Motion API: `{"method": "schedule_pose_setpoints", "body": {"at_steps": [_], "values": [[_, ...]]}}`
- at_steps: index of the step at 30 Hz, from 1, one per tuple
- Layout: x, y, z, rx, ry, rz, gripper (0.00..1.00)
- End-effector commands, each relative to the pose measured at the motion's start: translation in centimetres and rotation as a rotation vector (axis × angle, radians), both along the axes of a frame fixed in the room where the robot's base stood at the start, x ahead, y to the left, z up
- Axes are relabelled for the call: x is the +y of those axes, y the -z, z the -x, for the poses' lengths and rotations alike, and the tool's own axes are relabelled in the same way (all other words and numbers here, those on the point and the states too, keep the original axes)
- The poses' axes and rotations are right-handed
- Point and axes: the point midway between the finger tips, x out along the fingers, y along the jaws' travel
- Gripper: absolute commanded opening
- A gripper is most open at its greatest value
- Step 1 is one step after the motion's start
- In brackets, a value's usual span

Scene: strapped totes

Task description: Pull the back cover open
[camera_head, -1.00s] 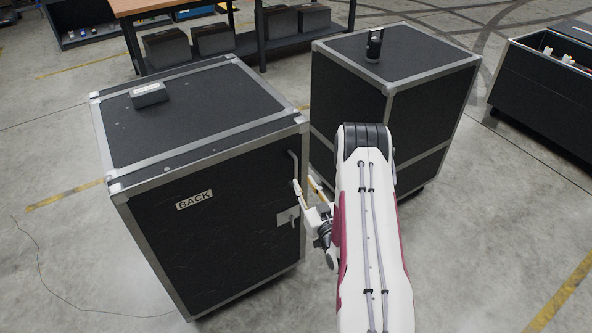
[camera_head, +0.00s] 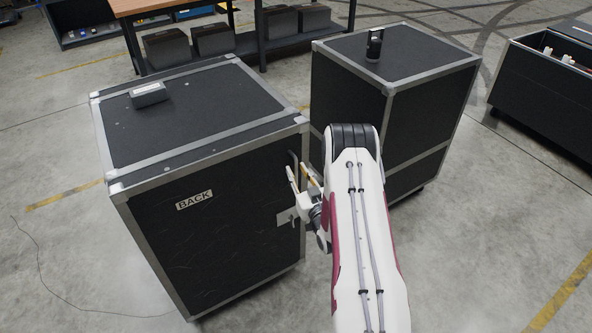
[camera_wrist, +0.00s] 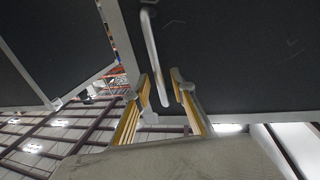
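The back cover (camera_head: 215,235) is the dark front panel of the left tote, with a white label reading BACK. It looks closed. A bar handle (camera_head: 293,168) stands upright near its right edge, and a metal latch plate (camera_head: 287,216) sits below it. My gripper (camera_head: 299,178) is open in front of the panel at the handle. In the wrist view the handle (camera_wrist: 151,50) reaches down toward the gap between the fingers of my gripper (camera_wrist: 164,88). I cannot tell whether the handle's lower end lies between the fingertips.
A second dark tote (camera_head: 410,95) stands close on the right, with a small black object (camera_head: 374,45) on top. A grey box (camera_head: 149,94) lies on the left tote. A workbench (camera_head: 140,5) is behind. The floor in front is open.

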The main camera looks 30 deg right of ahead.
Motion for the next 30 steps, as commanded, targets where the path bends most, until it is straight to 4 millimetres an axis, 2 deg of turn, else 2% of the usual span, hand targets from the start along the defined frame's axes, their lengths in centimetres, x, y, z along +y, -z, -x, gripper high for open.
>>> {"method": "schedule_pose_setpoints", "body": {"at_steps": [6, 17, 20, 21, 30], "values": [[-0.2, 0.0, -1.2, 0.000, 0.000, 0.000, 0.25], [-0.3, 0.0, -1.5, 0.001, 0.001, 0.000, 0.25], [-0.3, 0.0, -1.5, 0.001, 0.001, 0.000, 0.04], [-0.3, 0.0, -1.4, 0.001, 0.001, 0.000, 0.00], [-0.2, 0.0, -1.1, 0.001, 0.000, 0.000, 0.00]]}}
